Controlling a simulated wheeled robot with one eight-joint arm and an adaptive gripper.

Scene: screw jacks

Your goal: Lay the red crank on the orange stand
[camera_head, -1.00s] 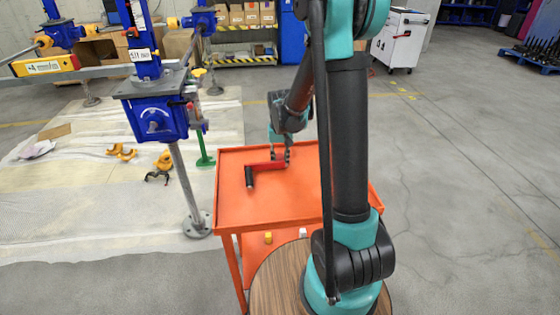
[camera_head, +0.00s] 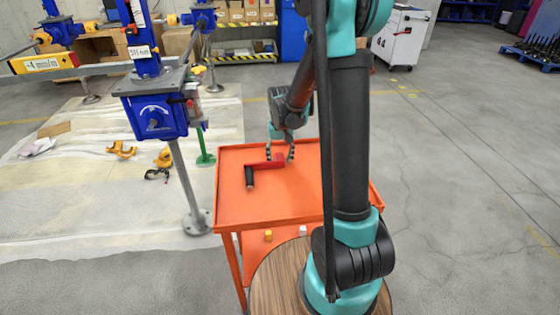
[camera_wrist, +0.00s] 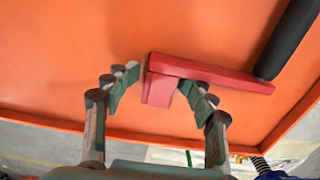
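The red crank (camera_head: 265,165) lies on the top of the orange stand (camera_head: 270,202), toward its far left part. Its black handle (camera_head: 249,177) points to the near side. In the wrist view the red crank (camera_wrist: 225,78) shows with its block end between my fingers and its black handle at the upper right. My gripper (camera_head: 280,157) is open over the block end, with a finger on either side. In the wrist view the left finger of my gripper (camera_wrist: 162,82) is clear of the crank. The right finger overlaps it in the picture; I cannot tell whether they touch.
A blue screw jack (camera_head: 155,115) on a grey post stands left of the stand. A yellow cube (camera_head: 268,236) and a white cube (camera_head: 303,231) lie on the stand's lower shelf. The front of the stand's top is clear. Yellow clamps (camera_head: 121,149) lie on the floor sheet.

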